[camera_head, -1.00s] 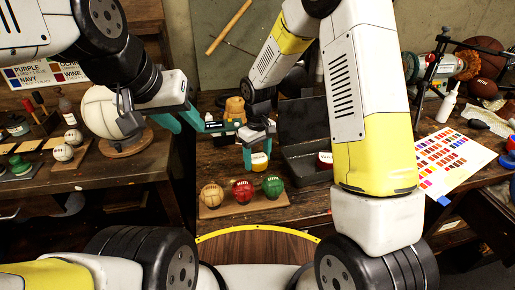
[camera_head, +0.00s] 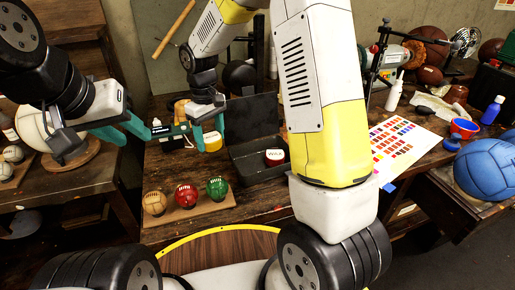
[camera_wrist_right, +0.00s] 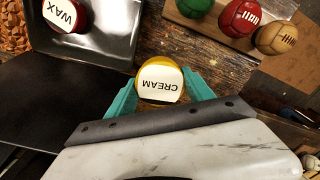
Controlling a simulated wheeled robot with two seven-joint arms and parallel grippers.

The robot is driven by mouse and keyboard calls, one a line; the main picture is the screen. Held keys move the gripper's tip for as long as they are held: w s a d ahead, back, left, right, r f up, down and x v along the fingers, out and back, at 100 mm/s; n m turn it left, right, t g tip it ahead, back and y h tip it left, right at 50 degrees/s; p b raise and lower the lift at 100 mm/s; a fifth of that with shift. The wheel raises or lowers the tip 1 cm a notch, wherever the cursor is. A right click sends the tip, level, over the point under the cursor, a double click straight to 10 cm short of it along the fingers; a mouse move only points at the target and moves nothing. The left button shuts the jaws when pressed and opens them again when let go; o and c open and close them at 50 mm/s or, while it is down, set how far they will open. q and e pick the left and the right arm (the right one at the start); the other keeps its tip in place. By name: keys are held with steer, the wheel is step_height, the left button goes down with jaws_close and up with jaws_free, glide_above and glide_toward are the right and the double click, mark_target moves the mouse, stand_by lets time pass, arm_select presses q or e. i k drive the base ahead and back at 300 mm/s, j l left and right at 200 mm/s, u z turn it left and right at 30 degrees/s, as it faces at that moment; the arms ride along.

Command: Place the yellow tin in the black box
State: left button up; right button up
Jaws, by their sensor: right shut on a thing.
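The yellow tin (camera_head: 212,142), with a white CREAM label in the right wrist view (camera_wrist_right: 160,80), is between the teal fingers of my right gripper (camera_head: 207,133). The gripper is shut on it and holds it above the table, just left of the black box. The black box (camera_head: 262,177) stands with its lid (camera_head: 252,118) raised at the back. A red tin labelled WAX (camera_head: 275,157) lies inside it at the right. The box also shows at the upper left of the right wrist view (camera_wrist_right: 138,25). My left gripper (camera_head: 135,130) is open and empty, further left.
Three leather balls, tan (camera_head: 155,203), red (camera_head: 186,195) and green (camera_head: 217,188), sit on a wooden board in front. A colour chart (camera_head: 400,143) lies to the right.

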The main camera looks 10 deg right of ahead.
mark_target(250, 168)
steer(key=l+u, duration=0.2)
steer(key=l, duration=0.25)
steer(key=k+l+u, duration=0.2)
steer(key=l, duration=0.25)
steer(key=l+u, duration=0.2)
steer(key=l, duration=0.25)
